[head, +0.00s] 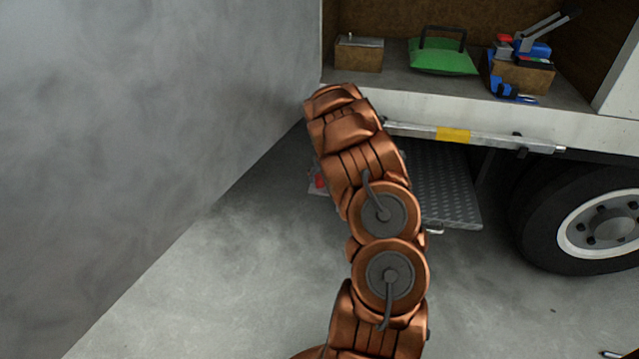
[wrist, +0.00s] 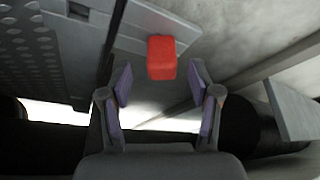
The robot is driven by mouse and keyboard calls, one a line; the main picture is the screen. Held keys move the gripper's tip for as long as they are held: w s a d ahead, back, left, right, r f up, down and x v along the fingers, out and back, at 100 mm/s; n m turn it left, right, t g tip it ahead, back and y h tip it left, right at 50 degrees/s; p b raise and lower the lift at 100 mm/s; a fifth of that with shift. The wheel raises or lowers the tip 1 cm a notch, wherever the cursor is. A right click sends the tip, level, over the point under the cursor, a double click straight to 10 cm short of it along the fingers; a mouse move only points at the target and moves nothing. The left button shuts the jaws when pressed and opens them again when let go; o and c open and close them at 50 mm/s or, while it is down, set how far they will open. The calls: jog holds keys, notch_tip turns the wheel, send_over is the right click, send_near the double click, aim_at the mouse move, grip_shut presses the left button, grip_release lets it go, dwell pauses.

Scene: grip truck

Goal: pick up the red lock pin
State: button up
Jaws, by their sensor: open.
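The red lock pin (wrist: 162,57) shows in the wrist view as a small red block at the upper middle, against a grey plate. My gripper (wrist: 161,84) is open, with its two purple-padded fingers to the left and right of the red block's lower end. There is a gap on both sides and nothing is held. I cannot tell how far the block lies beyond the fingertips. In the head view my arm hides the gripper. A small red patch shows just left of the arm; I cannot tell whether it is the pin.
Below are a treaded step (head: 447,188) and a wheel (head: 592,220). A grey wall (head: 150,110) stands left.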

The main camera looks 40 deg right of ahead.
aim_at(320, 177)
jog(key=shift+x, duration=1.55)
jog(key=shift+c, duration=0.4)
grip_shut()
